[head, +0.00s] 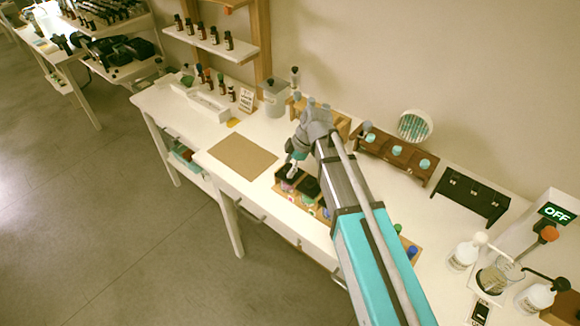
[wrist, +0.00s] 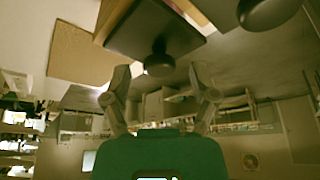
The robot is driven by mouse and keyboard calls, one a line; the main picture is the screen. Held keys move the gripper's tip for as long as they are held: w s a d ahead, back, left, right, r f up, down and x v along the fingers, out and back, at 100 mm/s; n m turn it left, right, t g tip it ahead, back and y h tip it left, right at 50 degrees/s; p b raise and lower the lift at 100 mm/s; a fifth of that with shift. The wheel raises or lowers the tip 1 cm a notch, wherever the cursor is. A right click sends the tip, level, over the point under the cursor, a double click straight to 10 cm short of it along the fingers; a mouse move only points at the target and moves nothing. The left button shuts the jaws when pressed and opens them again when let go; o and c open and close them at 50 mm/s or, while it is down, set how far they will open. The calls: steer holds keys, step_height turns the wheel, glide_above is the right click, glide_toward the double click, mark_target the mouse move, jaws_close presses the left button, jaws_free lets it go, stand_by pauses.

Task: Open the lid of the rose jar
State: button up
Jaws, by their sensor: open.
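A wooden tray (head: 278,190) near the table's front edge holds a row of small jars with dark square lids. The jar at its left end (head: 287,186) shows a pinkish label, too small to read, so I cannot confirm it is the rose jar. My gripper (head: 291,168) is over this end of the tray and partly hides the jar. In the wrist view, my gripper (wrist: 161,76) is open, with its fingers on either side of a dark round knob (wrist: 159,61) on a square lid (wrist: 150,38). The lid looks shut. I cannot tell whether the fingers touch the knob.
A second dark knob (wrist: 262,12) is close by in the wrist view. A brown mat (head: 242,158) lies left of the tray. A wooden rack (head: 375,150) and a black rack (head: 470,193) stand behind. Glassware (head: 498,275) stands at the right.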

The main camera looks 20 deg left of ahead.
jaws_close()
steer(key=shift+s+a, duration=0.1)
stand_by(0.3)
